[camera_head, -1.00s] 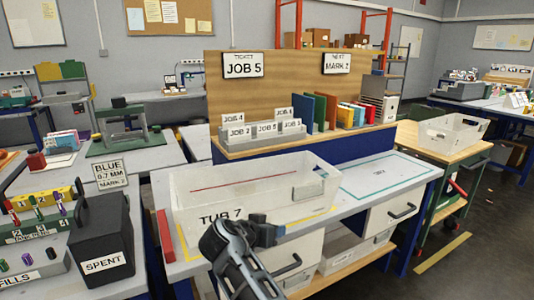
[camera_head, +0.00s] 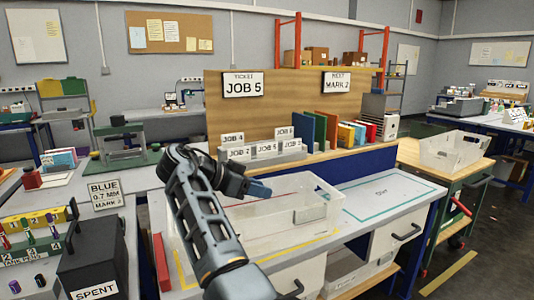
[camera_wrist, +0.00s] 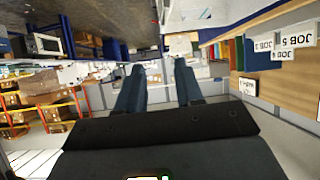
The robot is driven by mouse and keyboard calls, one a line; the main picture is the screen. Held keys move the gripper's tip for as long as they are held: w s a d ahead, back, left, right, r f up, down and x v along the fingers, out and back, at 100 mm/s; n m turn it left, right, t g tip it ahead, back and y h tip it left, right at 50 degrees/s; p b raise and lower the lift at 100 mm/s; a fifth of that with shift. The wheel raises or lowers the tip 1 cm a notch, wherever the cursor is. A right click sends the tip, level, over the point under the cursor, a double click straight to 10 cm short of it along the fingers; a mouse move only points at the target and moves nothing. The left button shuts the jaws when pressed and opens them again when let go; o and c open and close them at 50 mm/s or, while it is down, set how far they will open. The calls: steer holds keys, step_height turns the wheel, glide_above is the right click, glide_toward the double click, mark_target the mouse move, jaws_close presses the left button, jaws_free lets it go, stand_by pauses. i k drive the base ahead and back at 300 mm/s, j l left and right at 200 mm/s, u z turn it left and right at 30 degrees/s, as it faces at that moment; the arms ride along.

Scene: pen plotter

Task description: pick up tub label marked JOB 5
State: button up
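The JOB 5 label (camera_head: 267,149) is a small white card with black lettering. It stands in the front row of the label rack on the wooden shelf, between JOB 2 (camera_head: 239,153) and another card. It also shows upside down at the right of the wrist view (camera_wrist: 297,40). My gripper (camera_head: 260,189) is raised over the left part of the clear tub, in front of and below the rack. In the wrist view its two blue fingers (camera_wrist: 158,78) are apart with nothing between them.
The clear tub (camera_head: 320,222) stands on the bench below the shelf. Coloured binders (camera_head: 320,133) stand just right of the rack. A wooden backboard (camera_head: 290,103) with a JOB 5 ticket sign (camera_head: 243,85) rises behind. A black SPENT bin (camera_head: 92,262) is at lower left.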

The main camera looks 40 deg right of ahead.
mark_target(267, 149)
steer(key=i+l, duration=0.5)
steer(key=l, duration=0.15)
steer(key=i+l, duration=0.55)
